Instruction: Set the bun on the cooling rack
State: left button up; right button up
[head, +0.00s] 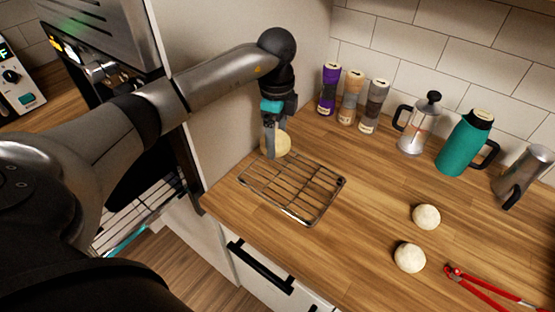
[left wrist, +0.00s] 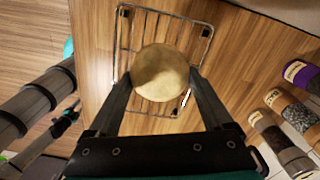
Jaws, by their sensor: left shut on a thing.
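My left gripper (head: 271,146) is shut on a pale round bun (head: 281,144). In the head view the bun appears at the back left edge of the wire cooling rack (head: 316,207), partly hidden by the fingers. In the left wrist view the bun (left wrist: 160,72) sits between the two fingertips (left wrist: 161,78), with the rack (left wrist: 124,30) beneath it. I cannot tell whether the bun touches the rack. The rack lies on the wooden counter and is otherwise empty. My right gripper is not in view.
Behind stand three jars (head: 352,98), a French press (head: 415,128), a teal jug (head: 465,142) and a metal pot (head: 527,174). A white wall (head: 230,125) rises left of the rack.

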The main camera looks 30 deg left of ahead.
aim_at(277, 135)
pick_arm(q)
jog(key=shift+f, duration=3.75)
jog(key=shift+f, duration=0.1)
jog(key=o, duration=1.1)
jog(key=shift+b, duration=0.3)
notch_tip(277, 135, up, 12)
jog(key=shift+r+p, duration=0.15)
jog(key=shift+p, duration=0.15)
